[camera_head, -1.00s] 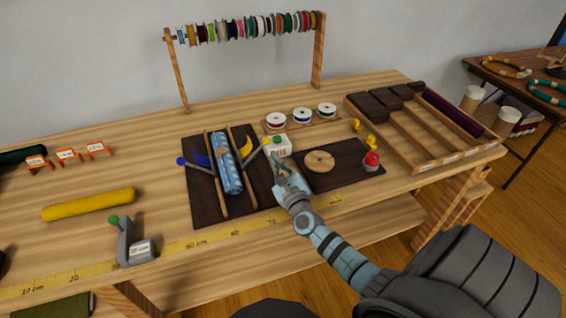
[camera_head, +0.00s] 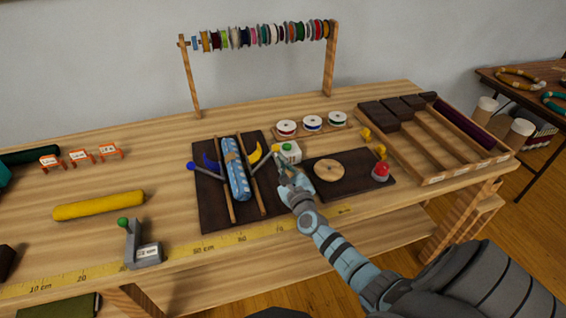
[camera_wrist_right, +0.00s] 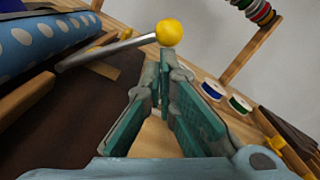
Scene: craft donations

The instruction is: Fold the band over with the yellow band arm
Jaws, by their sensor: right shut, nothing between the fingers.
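The blue dotted roll (camera_head: 236,172) lies between two wooden rails on a dark board (camera_head: 214,212). It also shows at the upper left of the right wrist view (camera_wrist_right: 40,42). The yellow band arm is a grey lever ending in a yellow knob (camera_wrist_right: 169,33), sticking out to the right of the rail. My right gripper (camera_head: 281,160) is shut and empty. Its fingertips (camera_wrist_right: 167,68) are just below the knob in the wrist view; I cannot tell whether they touch it. My left gripper is not in view.
A white box with a green button (camera_head: 288,152) stands close behind my right gripper. A second dark board (camera_head: 350,185) holds a wooden disc (camera_head: 329,170) and a red button (camera_head: 381,170). A blue-knobbed lever (camera_head: 191,166) is left of the roll. Spools (camera_head: 312,124) stand behind.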

